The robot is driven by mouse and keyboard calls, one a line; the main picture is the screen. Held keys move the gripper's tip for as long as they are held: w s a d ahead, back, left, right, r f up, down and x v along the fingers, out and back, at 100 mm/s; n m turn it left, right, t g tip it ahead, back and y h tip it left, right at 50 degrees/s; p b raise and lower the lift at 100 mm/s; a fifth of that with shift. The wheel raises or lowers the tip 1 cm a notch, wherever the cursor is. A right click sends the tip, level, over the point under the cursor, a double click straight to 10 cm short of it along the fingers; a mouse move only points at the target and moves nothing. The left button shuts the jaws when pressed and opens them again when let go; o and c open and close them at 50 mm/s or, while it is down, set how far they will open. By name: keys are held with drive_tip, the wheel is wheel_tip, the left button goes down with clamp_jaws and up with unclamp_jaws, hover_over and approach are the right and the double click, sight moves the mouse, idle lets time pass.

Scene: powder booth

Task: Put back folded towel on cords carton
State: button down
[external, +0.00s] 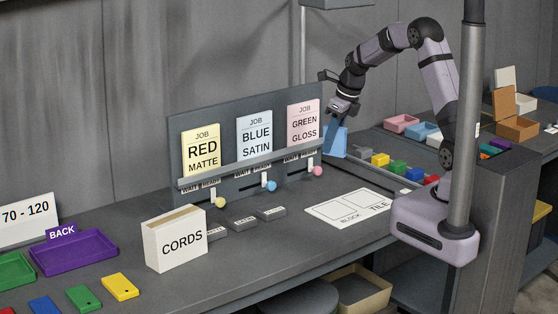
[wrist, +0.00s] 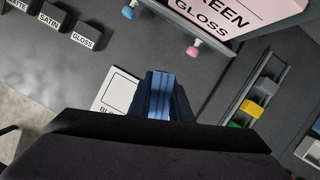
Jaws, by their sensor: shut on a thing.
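The folded towel is blue and hangs below my gripper (external: 338,112) at the right end of the job board. Its lower part (external: 335,142) is light blue in the external view. In the wrist view the folded layers of the towel (wrist: 160,92) show as blue stripes between the dark jaws of my gripper (wrist: 160,108), which is shut on it. The white cords carton (external: 175,241), lettered CORDS, stands upright at the front left of the bench, well apart from my gripper. The carton is not in the wrist view.
The job board (external: 250,140) with three cards stands along the back. Small dark blocks (external: 243,224) lie between carton and a white block/tile sheet (external: 350,207). A purple tray (external: 75,255) is left of the carton. Coloured blocks (external: 398,167) sit at right.

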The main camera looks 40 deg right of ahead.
drive_tip(key=w+a+r+n+p, duration=0.25)
drive_tip(key=w+a, duration=0.25)
drive_tip(key=a, duration=0.7)
wheel_tip(320, 180, up, 7)
drive_tip(key=n+g+y+p, duration=0.2)
drive_tip(key=n+p, duration=0.4)
drive_tip(key=n, duration=0.1)
hover_over(184, 211)
drive_tip(key=d, duration=0.1)
drive_tip(key=shift+m, duration=0.25)
drive_tip(key=shift+s+f+p, duration=0.15)
drive_tip(key=shift+f+p, duration=0.15)
drive_tip(key=shift+f, duration=1.35)
drive_tip(key=shift+s+f+p, duration=0.15)
drive_tip(key=shift+f+p, duration=0.15)
drive_tip(key=shift+f, duration=1.35)
wheel_tip(184, 211, down, 3)
drive_tip(key=shift+d+p, duration=0.1)
drive_tip(key=shift+p, duration=0.95)
drive_tip(key=shift+f, duration=0.35)
drive_tip(key=shift+f, duration=0.1)
